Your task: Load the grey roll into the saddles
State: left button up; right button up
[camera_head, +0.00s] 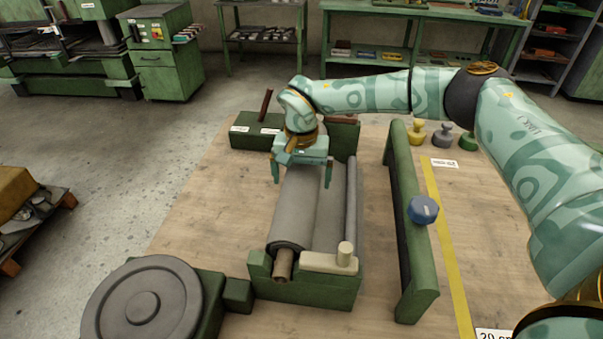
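The grey roll (296,212) lies lengthwise in the green stand (318,291), left of a thinner grey bar (351,200). Its brown shaft end (283,265) shows at a notch in the stand's near end block. I cannot tell if it is fully seated. A cream latch piece (322,263) lies beside that shaft end. My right gripper (302,178) is above the roll's far part, its two fingers apart, one to each side of the roll. The roll's far end and far saddle are hidden behind the gripper. My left gripper is not in view.
A green rail (409,230) with a blue knob (423,210) stands right of the stand. A round grey disc (142,303) is at the front left. Green blocks (257,134) stand behind. Yellow, grey and green knobs are at the back right. The tabletop's left (205,220) is clear.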

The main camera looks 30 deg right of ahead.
jog(key=shift+r, duration=0.15)
jog(key=shift+r, duration=0.35)
notch_tip(320, 180, up, 12)
jog(key=p, duration=0.3)
jog(key=shift+r, duration=0.15)
